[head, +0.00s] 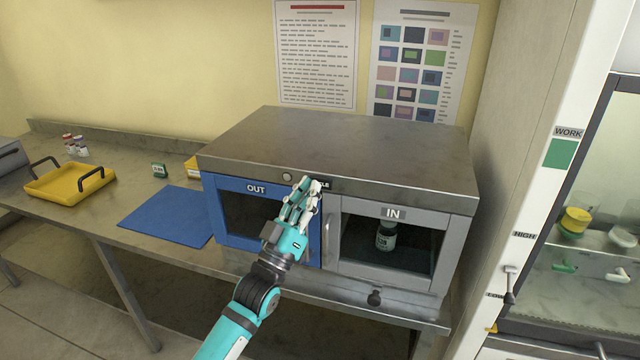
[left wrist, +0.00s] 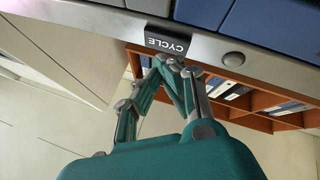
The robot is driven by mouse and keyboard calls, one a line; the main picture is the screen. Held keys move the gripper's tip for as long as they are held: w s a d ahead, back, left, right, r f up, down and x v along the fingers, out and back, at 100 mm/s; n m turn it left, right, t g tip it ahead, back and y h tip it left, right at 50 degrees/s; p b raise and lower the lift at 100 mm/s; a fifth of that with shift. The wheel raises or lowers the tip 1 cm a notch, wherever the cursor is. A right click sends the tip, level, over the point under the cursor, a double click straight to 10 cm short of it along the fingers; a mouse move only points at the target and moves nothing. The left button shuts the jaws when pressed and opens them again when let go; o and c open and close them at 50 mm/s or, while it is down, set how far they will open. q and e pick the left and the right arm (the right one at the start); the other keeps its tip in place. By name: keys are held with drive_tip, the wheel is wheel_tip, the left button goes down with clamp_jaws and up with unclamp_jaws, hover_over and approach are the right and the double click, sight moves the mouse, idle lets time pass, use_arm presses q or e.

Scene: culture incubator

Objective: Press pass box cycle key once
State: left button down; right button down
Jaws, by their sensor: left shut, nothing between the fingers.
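The steel pass box (head: 330,145) stands on the bench, with a blue OUT door (head: 257,188) and a grey IN door (head: 393,213). A small round key (head: 287,177) sits on the strip above the doors; it also shows in the left wrist view (left wrist: 234,58). The dark CYCLE label (left wrist: 167,42) is beside it, partly hidden by my fingers in the head view. My left gripper (head: 309,186) is shut and empty, its fingertips in front of the strip near the label, to the right of the key in the head view. I cannot tell whether they touch the strip.
A labelled jar (head: 386,237) stands behind the IN door. A black knob (head: 375,298) is below that door. On the bench left are a blue mat (head: 165,216) and a yellow tray (head: 68,185). A cabinet with a glass front (head: 600,220) stands at right.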

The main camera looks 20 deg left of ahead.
use_arm(q)
drive_tip(key=shift+w, duration=0.1)
idle(0.5)
drive_tip(key=shift+w, duration=0.35)
drive_tip(key=shift+w+b, duration=0.3)
drive_tip(key=shift+b, duration=0.05)
idle(0.4)
drive_tip(key=shift+s, duration=0.15)
idle(0.3)
drive_tip(key=shift+s+p, duration=0.4)
drive_tip(key=shift+s, duration=0.25)
drive_tip(key=s+p, duration=0.2)
drive_tip(key=s, duration=0.3)
